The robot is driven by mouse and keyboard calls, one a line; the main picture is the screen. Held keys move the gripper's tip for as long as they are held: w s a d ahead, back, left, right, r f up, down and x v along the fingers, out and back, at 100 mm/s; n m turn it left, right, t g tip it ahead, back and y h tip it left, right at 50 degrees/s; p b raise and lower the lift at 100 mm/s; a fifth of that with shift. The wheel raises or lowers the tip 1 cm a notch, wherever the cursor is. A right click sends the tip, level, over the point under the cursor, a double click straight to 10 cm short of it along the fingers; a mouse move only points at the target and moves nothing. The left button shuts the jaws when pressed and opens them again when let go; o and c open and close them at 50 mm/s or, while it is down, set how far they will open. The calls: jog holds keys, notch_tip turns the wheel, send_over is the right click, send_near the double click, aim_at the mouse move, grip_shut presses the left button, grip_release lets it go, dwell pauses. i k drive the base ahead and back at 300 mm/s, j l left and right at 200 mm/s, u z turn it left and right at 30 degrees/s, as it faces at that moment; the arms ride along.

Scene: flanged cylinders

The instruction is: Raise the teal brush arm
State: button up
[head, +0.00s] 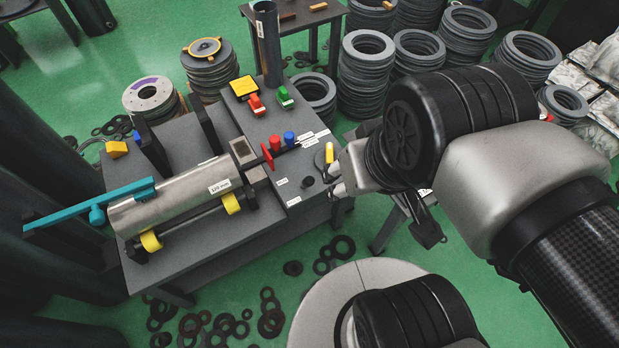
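The teal brush arm (95,204) is a long flat bar at the left end of the workbench. It slants slightly, its right end by the silver cylinder and its left end sticking out past the bench. A small teal knob hangs under it. The silver cylinder (170,200), with a white label, lies across the bench on yellow rollers (231,203). My gripper (337,172) is at the bench's right edge, far to the right of the teal arm. My wrist hides most of it, so its opening does not show.
The bench top (215,240) carries a red lever (267,157), red and green switches, a yellow block and a dark upright tube (268,45). Stacks of grey rings (367,75) stand behind. Loose black rings (270,315) lie on the green floor. Dark columns stand at the left.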

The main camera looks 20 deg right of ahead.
aim_at(143, 188)
jog(key=u, duration=0.5)
jog(key=k+j+u, duration=0.1)
jog(key=u, duration=0.4)
jog(key=j+u, duration=0.1)
jog(key=u, duration=0.35)
jog(key=k, duration=0.05)
